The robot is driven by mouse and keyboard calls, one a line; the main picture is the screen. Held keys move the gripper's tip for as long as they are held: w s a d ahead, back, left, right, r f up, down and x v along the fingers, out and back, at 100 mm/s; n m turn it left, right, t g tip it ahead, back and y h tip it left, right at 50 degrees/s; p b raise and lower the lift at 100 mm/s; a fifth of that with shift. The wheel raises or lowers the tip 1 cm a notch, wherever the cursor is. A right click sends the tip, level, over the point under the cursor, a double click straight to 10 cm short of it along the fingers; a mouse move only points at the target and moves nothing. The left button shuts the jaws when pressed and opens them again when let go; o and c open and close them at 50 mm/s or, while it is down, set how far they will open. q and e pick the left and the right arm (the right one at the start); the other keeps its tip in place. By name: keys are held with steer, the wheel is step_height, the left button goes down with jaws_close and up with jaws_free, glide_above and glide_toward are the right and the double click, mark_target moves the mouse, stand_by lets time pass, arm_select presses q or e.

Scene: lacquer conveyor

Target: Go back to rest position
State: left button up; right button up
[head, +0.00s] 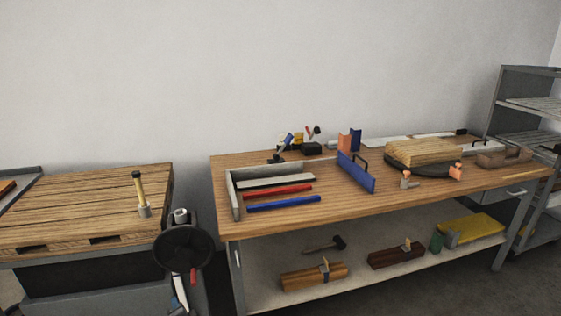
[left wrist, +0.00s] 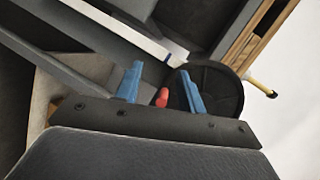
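In the left wrist view my left gripper (left wrist: 160,77) is open, its two blue fingers wide apart. A small red piece (left wrist: 162,97) shows between the fingers, seemingly beyond them; I see no grip on it. A round black part (left wrist: 225,88) is behind the right finger. My right gripper is in neither view.
A pallet-topped bench (head: 80,205) with a yellow-handled hammer (head: 141,190) stands left. A wooden workbench (head: 340,205) holds several tools, a grey L-shaped holder (head: 235,195) and a blue piece (head: 355,172). A metal shelf (head: 500,95) is at the right. A gap separates the benches.

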arm_select(q)
steer(key=s+d+r+n+g+h+p, duration=0.1)
steer(key=s+d+n+g+h, duration=0.15)
steer(key=s+d, duration=0.45)
steer(key=s+d+r+n+g+h+p, duration=0.1)
steer(key=s+d+n+g+h+p, duration=0.2)
steer(key=s, duration=0.8)
steer(key=s+d+r+n+g+h, duration=0.1)
steer(key=s+d+g+h, duration=0.25)
steer(key=s+d, duration=0.4)
steer(key=s+f+g+p, duration=0.1)
steer(key=s+p, duration=0.1)
steer(key=s, duration=1)
steer(key=shift+f+h, duration=0.3)
steer(key=shift+f, duration=0.05)
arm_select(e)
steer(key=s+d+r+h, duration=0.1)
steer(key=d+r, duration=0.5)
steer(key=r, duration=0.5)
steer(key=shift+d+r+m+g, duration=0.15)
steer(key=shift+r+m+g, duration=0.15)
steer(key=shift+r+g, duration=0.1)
arm_select(q)
steer(key=shift+s, duration=0.15)
